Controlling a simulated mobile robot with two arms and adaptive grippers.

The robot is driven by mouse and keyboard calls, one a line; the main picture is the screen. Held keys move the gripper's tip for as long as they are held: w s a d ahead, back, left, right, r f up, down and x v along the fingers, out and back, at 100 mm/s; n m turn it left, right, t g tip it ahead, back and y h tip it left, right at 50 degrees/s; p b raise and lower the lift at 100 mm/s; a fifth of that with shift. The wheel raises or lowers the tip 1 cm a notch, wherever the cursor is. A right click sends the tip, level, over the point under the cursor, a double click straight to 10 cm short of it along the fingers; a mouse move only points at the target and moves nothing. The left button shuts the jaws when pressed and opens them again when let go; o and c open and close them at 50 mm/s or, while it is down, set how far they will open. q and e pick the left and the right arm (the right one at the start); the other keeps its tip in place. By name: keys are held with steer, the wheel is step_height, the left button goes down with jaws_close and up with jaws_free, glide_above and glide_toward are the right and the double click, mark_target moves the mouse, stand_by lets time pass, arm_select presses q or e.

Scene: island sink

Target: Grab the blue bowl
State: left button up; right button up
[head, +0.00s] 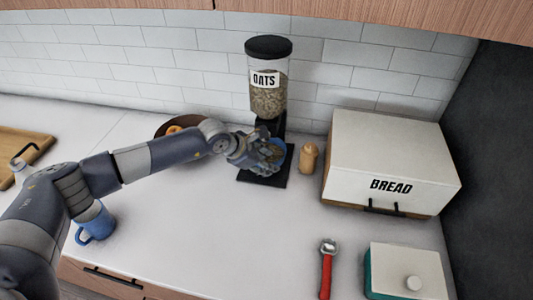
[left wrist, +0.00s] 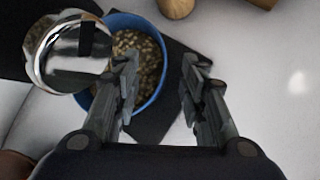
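The blue bowl (left wrist: 161,72) holds oats and sits on the black base of the oats dispenser (head: 268,88). In the head view only a little of the bowl (head: 286,152) shows, behind my left gripper (head: 270,158). In the left wrist view my left gripper (left wrist: 160,78) is open, its fingers on either side of the bowl's right rim. One finger is over the oats and the other is outside the bowl. Whether either finger touches the bowl I cannot tell. The dispenser's shiny round part covers the bowl's left side. My right gripper is not in view.
A bread box (head: 385,155) and a small tan shaker (head: 308,158) stand to the right of the dispenser. A brown fruit bowl (head: 172,124) is behind my left arm. A blue mug (head: 97,224) stands below the arm. The front middle counter is clear.

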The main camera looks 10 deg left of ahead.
arm_select(q)
steer(key=shift+x, duration=1.3)
steer(key=shift+c, duration=0.6)
jaws_close()
steer(key=shift+r, duration=0.15)
